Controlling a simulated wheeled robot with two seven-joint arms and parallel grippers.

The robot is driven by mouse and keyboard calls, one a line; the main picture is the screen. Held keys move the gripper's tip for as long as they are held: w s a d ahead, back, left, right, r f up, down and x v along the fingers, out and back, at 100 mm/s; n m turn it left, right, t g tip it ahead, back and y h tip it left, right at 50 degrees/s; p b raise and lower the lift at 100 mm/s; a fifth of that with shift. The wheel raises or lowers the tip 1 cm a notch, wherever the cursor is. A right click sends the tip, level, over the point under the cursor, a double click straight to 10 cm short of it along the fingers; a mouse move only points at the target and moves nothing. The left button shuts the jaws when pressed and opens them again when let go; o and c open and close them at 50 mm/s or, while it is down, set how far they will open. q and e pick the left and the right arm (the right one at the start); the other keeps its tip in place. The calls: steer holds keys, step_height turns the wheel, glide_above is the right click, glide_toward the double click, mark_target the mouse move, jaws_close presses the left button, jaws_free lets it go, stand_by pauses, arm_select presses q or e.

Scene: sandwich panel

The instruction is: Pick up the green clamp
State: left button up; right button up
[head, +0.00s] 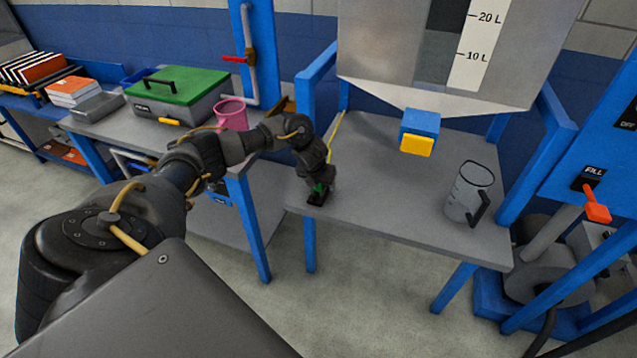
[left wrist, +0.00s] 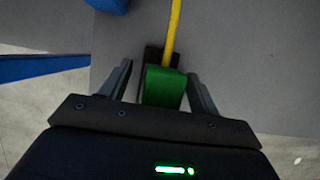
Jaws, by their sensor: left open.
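The green clamp (left wrist: 165,87) sits at the edge of the grey table, between the open fingers of my left gripper (left wrist: 163,90) in the left wrist view. A gap shows on each side of it. A yellow strip (left wrist: 173,30) runs away from the clamp across the table. In the head view a bit of the green clamp (head: 319,188) shows under my left gripper (head: 318,192), which points down at the table's left front corner and hides most of the clamp. My right gripper is out of view.
The grey table (head: 400,200) also bears a clear jug (head: 469,192) at the right. A blue and yellow valve block (head: 418,133) hangs below the hopper (head: 440,60). A side bench holds a green-lidded toolbox (head: 178,92) and a pink mug (head: 231,115). The table's middle is clear.

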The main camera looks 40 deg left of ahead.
arm_select(q)
steer(key=c, duration=1)
steer(key=shift+c, duration=0.8)
steer(key=shift+r, duration=0.15)
